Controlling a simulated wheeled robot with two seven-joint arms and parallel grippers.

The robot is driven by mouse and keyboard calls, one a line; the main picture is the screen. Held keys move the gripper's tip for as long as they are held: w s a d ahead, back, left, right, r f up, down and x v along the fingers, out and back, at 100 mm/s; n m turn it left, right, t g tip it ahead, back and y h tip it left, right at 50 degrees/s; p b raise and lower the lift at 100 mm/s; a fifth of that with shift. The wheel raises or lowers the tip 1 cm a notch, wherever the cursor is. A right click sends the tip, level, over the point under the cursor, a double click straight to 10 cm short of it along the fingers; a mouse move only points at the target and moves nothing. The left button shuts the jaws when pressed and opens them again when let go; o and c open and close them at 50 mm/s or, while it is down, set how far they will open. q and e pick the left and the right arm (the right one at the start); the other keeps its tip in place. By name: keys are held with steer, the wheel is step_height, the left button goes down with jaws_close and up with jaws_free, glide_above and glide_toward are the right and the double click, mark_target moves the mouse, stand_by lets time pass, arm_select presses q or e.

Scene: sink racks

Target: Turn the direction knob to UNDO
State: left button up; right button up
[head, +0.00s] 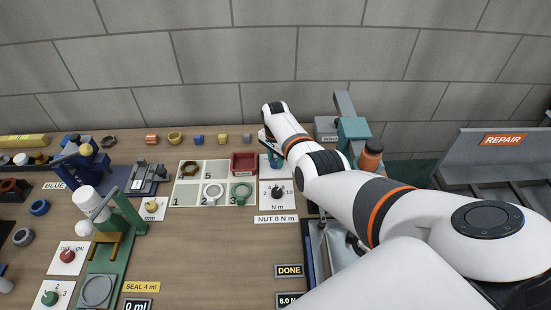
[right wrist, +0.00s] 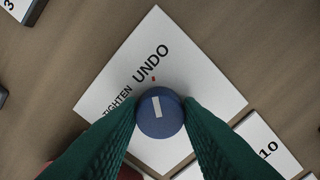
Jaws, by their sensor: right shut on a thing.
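The direction knob (right wrist: 160,115) is round and blue with a white pointer bar. It sits on a white plate (right wrist: 205,80) printed TIGHTEN and UNDO. The pointer bar faces up the right wrist view, slightly left, towards a small red mark beside the word UNDO. My right gripper (right wrist: 161,106) is shut on the knob, with one green finger on each side of it. In the head view my right gripper (head: 272,160) is at the back of the table, where it hides the knob. My left gripper is not in view.
A torque dial (head: 277,193) marked N m lies just in front of the right gripper. A red tray (head: 244,162) and a numbered mat (head: 186,193) lie to its left. A green stand (head: 127,215) is further left. My right arm covers much of the right side.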

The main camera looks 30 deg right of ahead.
mark_target(275, 161)
steer(key=o, duration=1)
steer(key=shift+r, duration=0.1)
steer(key=shift+r, duration=0.25)
step_height(275, 161, up, 6)
steer(key=shift+f+p, duration=0.1)
steer(key=shift+p, duration=0.9)
steer(key=shift+r, duration=2.8)
